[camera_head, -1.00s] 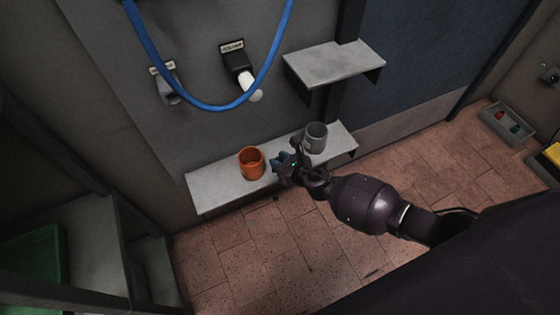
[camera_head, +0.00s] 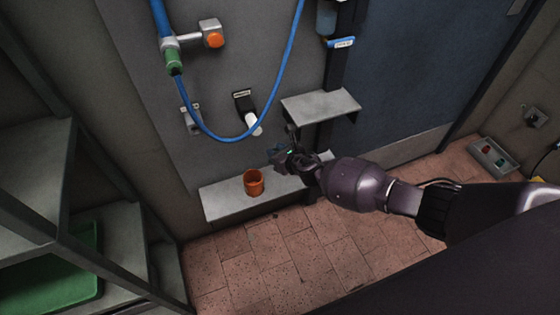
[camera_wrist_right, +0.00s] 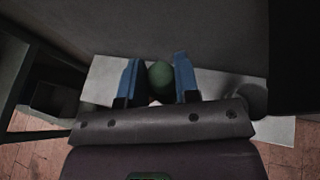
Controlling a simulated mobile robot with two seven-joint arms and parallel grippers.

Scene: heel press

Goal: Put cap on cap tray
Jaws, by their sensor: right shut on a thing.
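My right gripper (camera_head: 279,158) is in front of the wall, above the low shelf and to the right of the orange cup. In the right wrist view its two blue fingers are shut on a round dark green cap (camera_wrist_right: 160,75). In the head view the cap cannot be made out. A shallow grey tray (camera_head: 478,146) with small red and teal pieces lies on the floor at the far right. A green tray (camera_head: 60,290) sits on a rack at the lower left. No label shows which is the cap tray. My left gripper is not in view.
The orange cup (camera_head: 253,183) stands on the low shelf (camera_head: 222,203). A grey cup (camera_wrist_right: 252,98) shows in the right wrist view. A small upper shelf (camera_head: 322,104) juts out above my right arm. A blue hose (camera_head: 285,75) hangs on the wall.

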